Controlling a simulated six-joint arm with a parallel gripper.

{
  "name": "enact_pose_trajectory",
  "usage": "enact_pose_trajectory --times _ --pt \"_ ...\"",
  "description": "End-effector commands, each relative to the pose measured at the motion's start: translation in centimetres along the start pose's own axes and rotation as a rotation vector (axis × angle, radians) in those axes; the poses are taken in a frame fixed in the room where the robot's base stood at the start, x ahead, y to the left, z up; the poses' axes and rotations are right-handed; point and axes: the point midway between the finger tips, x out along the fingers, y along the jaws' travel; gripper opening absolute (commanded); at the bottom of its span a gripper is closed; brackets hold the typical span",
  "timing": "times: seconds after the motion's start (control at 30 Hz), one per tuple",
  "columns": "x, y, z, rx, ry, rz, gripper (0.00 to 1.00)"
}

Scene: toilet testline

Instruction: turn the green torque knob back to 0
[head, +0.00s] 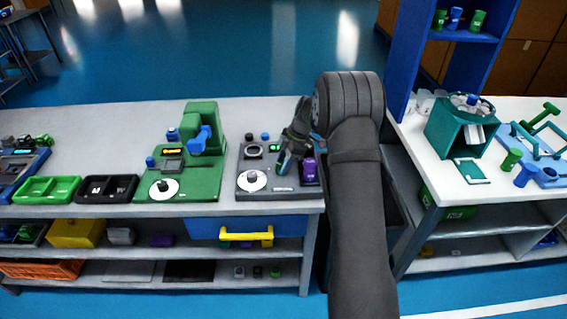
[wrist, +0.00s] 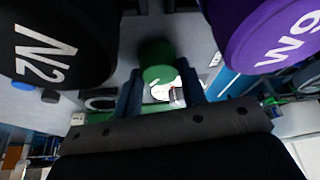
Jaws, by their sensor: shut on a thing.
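The green knob (wrist: 157,60) shows in the wrist view between the two dark fingers of my gripper (wrist: 160,82), which is shut on it. In the head view, my gripper (head: 284,164) reaches down over the dark grey test unit (head: 270,194), and the green knob is mostly hidden there by the fingers. The torque reading cannot be made out.
A purple W9 cylinder (wrist: 275,35) and a black N2 cylinder (wrist: 60,45) stand close on either side of my gripper. The purple one (head: 309,169) is at the unit's right. A green test station (head: 190,182) stands to the left. A teal box (head: 462,125) is on the right table.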

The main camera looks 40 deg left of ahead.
Motion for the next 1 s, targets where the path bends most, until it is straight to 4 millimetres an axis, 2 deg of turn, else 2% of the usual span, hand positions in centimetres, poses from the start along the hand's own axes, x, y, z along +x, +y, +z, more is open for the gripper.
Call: enact_pose_trajectory --times 0.5,1.0 --pt "0.18 0.2 0.1 -0.388 -0.002 -0.165 0.15" --pt "0.11 0.28 0.11 -0.518 -0.003 -0.218 0.15"
